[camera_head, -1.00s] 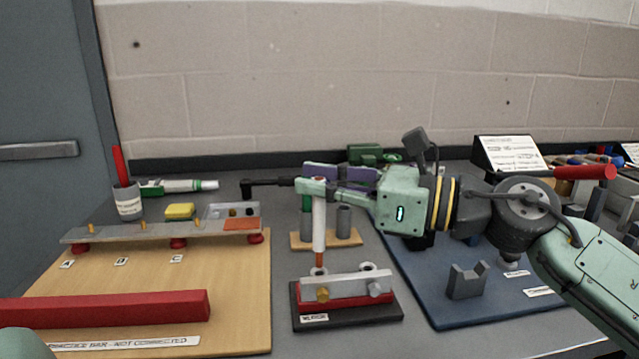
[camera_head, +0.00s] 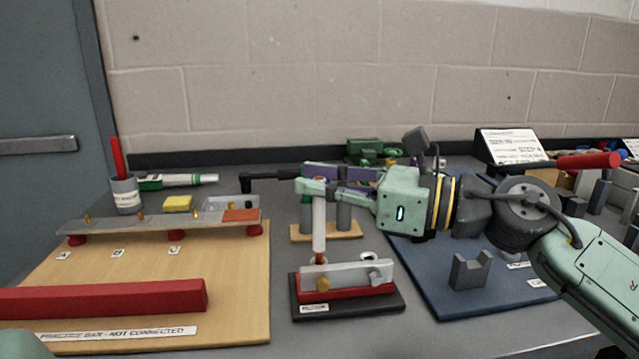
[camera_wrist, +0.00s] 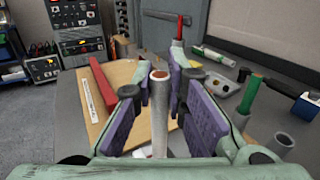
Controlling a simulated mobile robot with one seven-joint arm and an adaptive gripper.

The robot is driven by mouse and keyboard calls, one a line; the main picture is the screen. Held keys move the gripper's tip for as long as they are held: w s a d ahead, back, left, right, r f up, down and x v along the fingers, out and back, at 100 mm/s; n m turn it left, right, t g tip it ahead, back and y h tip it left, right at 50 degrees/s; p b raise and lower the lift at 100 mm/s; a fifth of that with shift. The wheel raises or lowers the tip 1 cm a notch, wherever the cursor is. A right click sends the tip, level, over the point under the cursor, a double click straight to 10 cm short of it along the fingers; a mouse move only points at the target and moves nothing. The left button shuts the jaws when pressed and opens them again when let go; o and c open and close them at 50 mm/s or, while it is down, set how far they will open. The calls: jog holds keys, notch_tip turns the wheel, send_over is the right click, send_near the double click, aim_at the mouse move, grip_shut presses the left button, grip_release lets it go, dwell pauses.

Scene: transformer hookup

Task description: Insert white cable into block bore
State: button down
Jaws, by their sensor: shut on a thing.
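The white cable (camera_head: 319,222) stands upright in my gripper (camera_head: 320,188), which is shut on its upper part. In the wrist view the cable (camera_wrist: 160,125) shows between the purple jaws (camera_wrist: 160,98), with a copper-coloured upper end. The neutral block (camera_head: 350,276) is a silver bar on a red and black base, with a brass screw at left and a silver screw at right. The cable's lower end meets the block's top at the left, above the brass screw. Its lower tip is mostly hidden there, and I cannot tell how deep it sits. A white-rimmed bore opening (camera_head: 367,257) shows at the right.
A wooden stand (camera_head: 352,231) with a green cable (camera_head: 305,214) and grey cylinders is behind the block. A wooden practice board (camera_head: 235,300) with a red bar (camera_head: 105,298) lies left. A blue mat (camera_head: 430,275) with a grey notched holder (camera_head: 470,270) lies right.

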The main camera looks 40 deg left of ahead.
jog(key=shift+f+b, duration=0.9)
jog(key=shift+f, duration=0.05)
jog(key=c, duration=1.5)
grip_release()
jog(key=shift+c, duration=0.2)
jog(key=shift+r, duration=0.1)
jog(key=shift+r+p, duration=1.25)
jog(key=shift+r, duration=1.25)
